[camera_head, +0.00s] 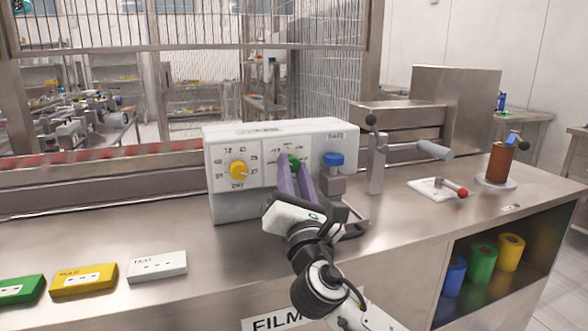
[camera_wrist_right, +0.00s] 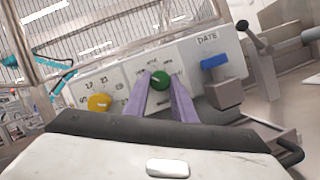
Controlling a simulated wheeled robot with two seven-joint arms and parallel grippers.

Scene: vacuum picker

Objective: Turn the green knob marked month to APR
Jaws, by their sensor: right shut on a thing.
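The green knob (camera_head: 294,160) is on the front panel of the grey-white date box (camera_head: 230,204), right of a yellow knob (camera_head: 238,170). It also shows in the right wrist view (camera_wrist_right: 160,81), between my fingertips. My right gripper (camera_head: 293,172) has its two purple fingers on either side of the green knob and is shut on it. The fingers hide part of the month marks around the knob, and the lettering is too small to read surely. My left gripper is not in view.
A lever post (camera_head: 376,165) is farther right. Green, yellow (camera_head: 84,280) and white (camera_head: 157,266) blocks lie at the front left.

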